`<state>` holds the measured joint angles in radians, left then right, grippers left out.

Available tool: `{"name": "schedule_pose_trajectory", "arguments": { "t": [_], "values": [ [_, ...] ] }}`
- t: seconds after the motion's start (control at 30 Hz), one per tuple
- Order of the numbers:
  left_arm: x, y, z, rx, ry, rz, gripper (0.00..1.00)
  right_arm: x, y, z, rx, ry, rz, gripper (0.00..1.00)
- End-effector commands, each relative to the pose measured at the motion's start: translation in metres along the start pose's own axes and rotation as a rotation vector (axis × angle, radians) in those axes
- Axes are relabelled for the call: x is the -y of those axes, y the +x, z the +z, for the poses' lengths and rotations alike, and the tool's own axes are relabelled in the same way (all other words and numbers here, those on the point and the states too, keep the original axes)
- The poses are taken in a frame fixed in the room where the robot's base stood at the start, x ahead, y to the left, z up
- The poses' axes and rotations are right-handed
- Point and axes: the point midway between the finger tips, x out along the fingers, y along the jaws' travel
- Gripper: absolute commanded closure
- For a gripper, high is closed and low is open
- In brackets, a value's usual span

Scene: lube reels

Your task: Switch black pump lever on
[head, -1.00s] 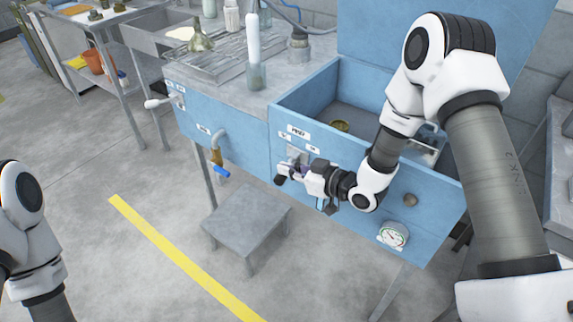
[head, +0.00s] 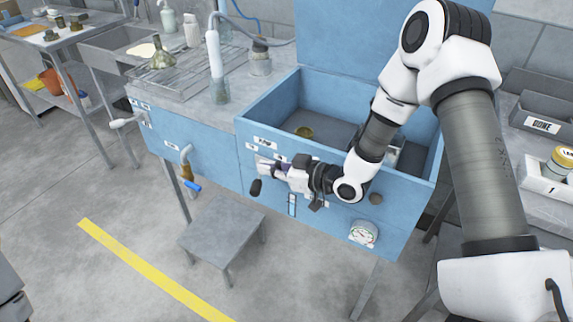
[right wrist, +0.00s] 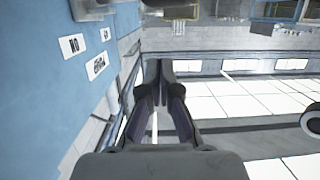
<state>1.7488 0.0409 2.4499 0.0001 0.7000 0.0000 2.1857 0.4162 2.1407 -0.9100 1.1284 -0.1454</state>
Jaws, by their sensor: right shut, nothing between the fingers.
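The black lever handle (head: 255,187) sticks out of the blue machine's front panel, below the pump label (head: 263,141). Two smaller labels sit near it; I cannot tell from its angle which one it points to. My right gripper (head: 278,168) is just above and to the right of the handle, close to the grey lever plate, shut and empty. In the right wrist view, its fingertips (right wrist: 160,75) are together beside the panel, with the pump label (right wrist: 96,67) and the "ON" label (right wrist: 72,46) at upper left; the black handle is not visible there. My left gripper is out of view.
The open blue box (head: 330,110) is above the panel, under my right arm. A gauge (head: 363,233) and a round knob (head: 376,198) are right of the lever. A blue-handled tap (head: 187,175) and a grey stool (head: 222,232) stand left.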

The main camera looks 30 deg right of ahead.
Motion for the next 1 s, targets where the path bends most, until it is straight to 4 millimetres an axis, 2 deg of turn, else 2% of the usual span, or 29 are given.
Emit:
{"name": "schedule_pose_trajectory", "arguments": {
  "t": [0.1,0.3,0.87,0.93,1.0],
  "values": [
    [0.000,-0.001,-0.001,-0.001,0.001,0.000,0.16,-0.010,-0.025,-0.001,-0.005,0.006,0.005,1.00],
    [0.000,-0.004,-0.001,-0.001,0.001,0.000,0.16,-0.018,-0.048,-0.002,-0.003,0.002,0.001,1.00],
    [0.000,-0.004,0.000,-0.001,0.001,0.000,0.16,-0.018,-0.051,-0.001,-0.001,-0.001,-0.001,1.00],
    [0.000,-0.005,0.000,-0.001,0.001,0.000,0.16,-0.017,-0.052,0.005,0.010,0.005,-0.004,1.00],
    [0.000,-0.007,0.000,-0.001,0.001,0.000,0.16,-0.006,-0.049,0.022,0.054,0.009,-0.027,1.00]
  ]
}}
